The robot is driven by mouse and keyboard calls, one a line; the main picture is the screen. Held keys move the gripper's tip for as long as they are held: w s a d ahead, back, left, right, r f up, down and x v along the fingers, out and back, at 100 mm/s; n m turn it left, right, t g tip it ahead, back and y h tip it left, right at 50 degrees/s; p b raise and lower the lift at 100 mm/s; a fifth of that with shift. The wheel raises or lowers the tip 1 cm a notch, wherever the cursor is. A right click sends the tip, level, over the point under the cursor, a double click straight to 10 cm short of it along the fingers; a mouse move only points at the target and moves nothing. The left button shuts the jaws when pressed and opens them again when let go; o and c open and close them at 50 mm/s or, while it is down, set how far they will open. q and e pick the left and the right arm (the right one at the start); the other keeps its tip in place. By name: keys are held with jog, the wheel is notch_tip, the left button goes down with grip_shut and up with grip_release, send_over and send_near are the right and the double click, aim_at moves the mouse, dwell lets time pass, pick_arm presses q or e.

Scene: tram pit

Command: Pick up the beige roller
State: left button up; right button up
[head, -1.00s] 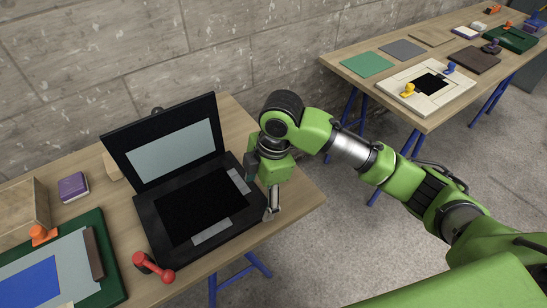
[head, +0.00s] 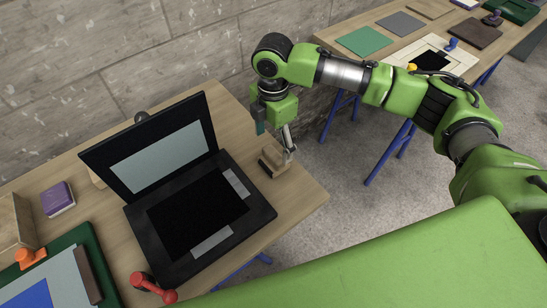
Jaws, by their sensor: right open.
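My right gripper (head: 276,138) points down over the right part of the near table, with its fingers apart. Just below the fingertips is a small beige and brown object (head: 274,162) on the tabletop, right of the black case. The fingers partly cover it, and I cannot make out clearly whether it is the beige roller. One fingertip is close to it; I cannot tell whether they touch. My left gripper is not in view.
An open black case (head: 265,213) with its lid up stands left of the gripper. A purple block (head: 57,199) and green board (head: 94,264) are at left. A second table (head: 334,48) stands behind.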

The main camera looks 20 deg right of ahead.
aim_at(274, 153)
jog(key=shift+s+f+p, duration=0.2)
jog(key=shift+f+p, duration=0.4)
jog(key=shift+f, duration=0.55)
notch_tip(274, 153, down, 2)
jog(key=shift+f, duration=0.2)
jog(key=shift+w+f, duration=0.1)
jog(key=shift+f, duration=0.35)
jog(key=shift+c, duration=0.8)
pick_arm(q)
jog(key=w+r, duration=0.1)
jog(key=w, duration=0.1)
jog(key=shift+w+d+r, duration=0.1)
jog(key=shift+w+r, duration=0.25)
pick_arm(e)
jog(key=c, duration=1.1)
